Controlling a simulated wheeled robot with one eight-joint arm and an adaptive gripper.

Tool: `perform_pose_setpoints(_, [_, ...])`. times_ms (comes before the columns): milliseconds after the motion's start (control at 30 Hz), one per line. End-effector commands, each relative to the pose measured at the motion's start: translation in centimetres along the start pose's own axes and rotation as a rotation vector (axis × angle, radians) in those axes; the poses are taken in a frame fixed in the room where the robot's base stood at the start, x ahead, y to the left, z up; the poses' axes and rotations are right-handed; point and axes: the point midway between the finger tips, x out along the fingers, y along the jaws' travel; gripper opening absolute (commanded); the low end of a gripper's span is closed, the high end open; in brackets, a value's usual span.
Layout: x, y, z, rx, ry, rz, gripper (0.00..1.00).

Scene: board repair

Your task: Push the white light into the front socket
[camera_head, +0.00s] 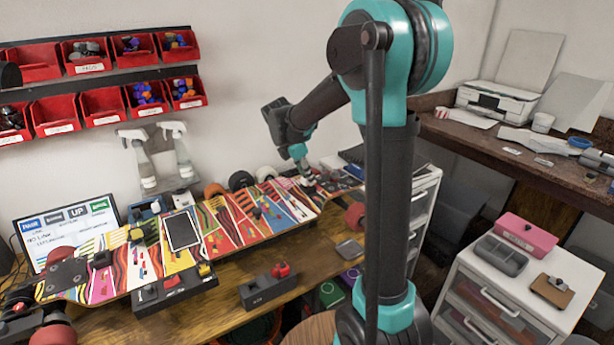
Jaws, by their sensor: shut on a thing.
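A long skateboard with a colourful striped deck (228,238) lies across the wooden workbench, with several small parts on it. My gripper (307,178) points down at the far right part of the deck, low over its surface. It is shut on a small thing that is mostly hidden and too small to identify. I cannot make out the white light or the front socket for sure at this distance. I cannot tell whether the held thing touches the deck.
A black block with a red knob (268,287) stands on the bench in front. Two spray bottles (140,165) stand behind, below red bins (102,104). A white drawer cabinet (500,300) is at right. My upright arm hides the bench's right end.

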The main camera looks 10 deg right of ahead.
Motion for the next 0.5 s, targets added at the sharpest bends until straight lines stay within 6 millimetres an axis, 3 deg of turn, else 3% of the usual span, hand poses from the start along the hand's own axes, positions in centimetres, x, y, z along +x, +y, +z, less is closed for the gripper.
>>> perform_pose_setpoints(500, [0.49,0.00,-0.20,0.000,0.000,0.000,0.00])
